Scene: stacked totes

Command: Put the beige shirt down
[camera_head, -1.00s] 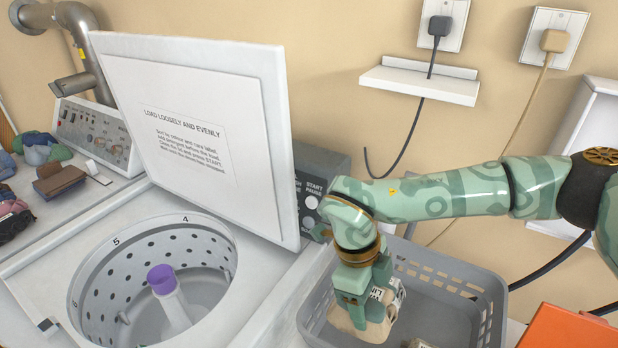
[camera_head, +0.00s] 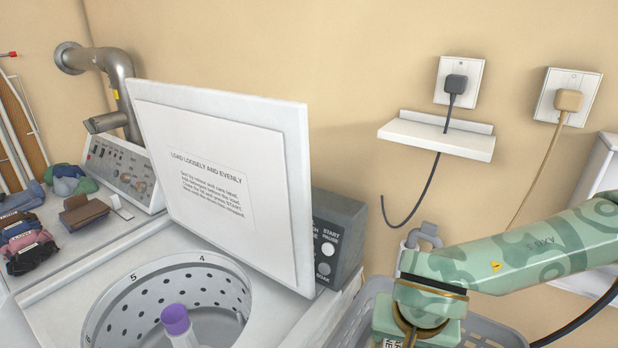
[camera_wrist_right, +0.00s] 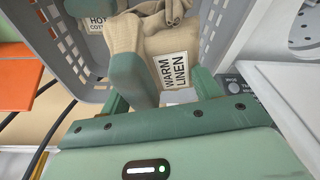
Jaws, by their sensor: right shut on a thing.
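The beige shirt (camera_wrist_right: 178,46), with a "WARM LINEN" label, is bunched between the fingers of my right gripper (camera_wrist_right: 162,88) in the wrist view. That gripper is shut on it. A greenish-ended sleeve-like part hangs in front of the cloth. The grey basket's slotted wall (camera_wrist_right: 62,48) rises around the shirt. In the head view, the basket's rim (camera_head: 487,330) shows at the bottom, and my right wrist is over its left part. Whether the shirt touches the basket floor is unclear. My left gripper is out of view.
A wall shelf (camera_head: 436,138) and hanging cord are above the basket.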

